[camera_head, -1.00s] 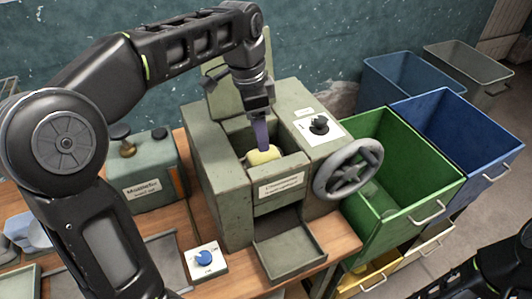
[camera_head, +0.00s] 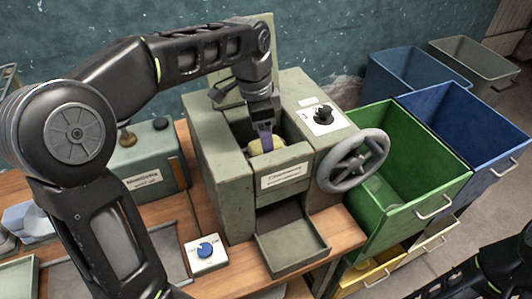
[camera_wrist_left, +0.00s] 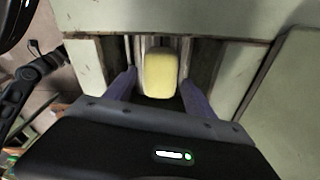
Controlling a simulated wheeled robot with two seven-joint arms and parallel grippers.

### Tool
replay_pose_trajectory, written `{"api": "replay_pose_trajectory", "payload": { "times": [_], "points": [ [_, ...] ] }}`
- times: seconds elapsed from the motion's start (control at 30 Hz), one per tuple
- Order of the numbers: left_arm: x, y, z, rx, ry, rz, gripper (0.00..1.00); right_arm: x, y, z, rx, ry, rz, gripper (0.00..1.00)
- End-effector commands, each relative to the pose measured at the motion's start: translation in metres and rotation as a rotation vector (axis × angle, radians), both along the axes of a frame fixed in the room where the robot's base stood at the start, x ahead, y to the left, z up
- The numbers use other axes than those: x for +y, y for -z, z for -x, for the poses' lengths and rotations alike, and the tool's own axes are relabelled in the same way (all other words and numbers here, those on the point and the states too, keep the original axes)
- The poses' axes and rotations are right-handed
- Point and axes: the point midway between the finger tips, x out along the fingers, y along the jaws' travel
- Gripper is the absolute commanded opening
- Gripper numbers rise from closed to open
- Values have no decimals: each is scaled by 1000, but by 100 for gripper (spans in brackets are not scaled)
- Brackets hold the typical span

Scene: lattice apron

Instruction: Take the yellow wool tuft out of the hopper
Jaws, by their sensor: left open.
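The yellow wool tuft (camera_head: 255,148) lies inside the hopper (camera_head: 222,148) of the green-grey machine, partly hidden by the hopper's front wall and my finger. In the left wrist view the tuft (camera_wrist_left: 160,73) is a pale yellow rounded block. My left gripper (camera_head: 265,141) reaches down into the hopper from above. In the wrist view its purple fingers (camera_wrist_left: 158,82) are open, one on each side of the tuft, with a gap showing on both sides. My right gripper is not visible; only dark parts of my right arm show at the bottom right.
The hopper's raised lid (camera_head: 258,60) stands behind my left wrist. A grey handwheel (camera_head: 352,160) and a black knob (camera_head: 323,117) are on the machine's right. An empty chute tray (camera_head: 292,245) sits below. Green (camera_head: 415,210) and blue (camera_head: 490,140) bins stand to the right.

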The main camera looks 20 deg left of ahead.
Motion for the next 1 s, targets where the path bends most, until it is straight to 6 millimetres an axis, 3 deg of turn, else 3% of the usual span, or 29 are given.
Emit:
{"api": "replay_pose_trajectory", "payload": {
  "times": [0.03,0.13,0.77,1.0],
  "points": [
    [-1,14,-1,0,0,0,63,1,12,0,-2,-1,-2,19],
    [-2,22,-2,-1,0,0,63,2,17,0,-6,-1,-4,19],
    [-2,20,-2,-1,0,0,63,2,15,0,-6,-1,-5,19],
    [-2,20,-2,-1,0,0,45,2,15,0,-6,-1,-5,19]
  ]
}}
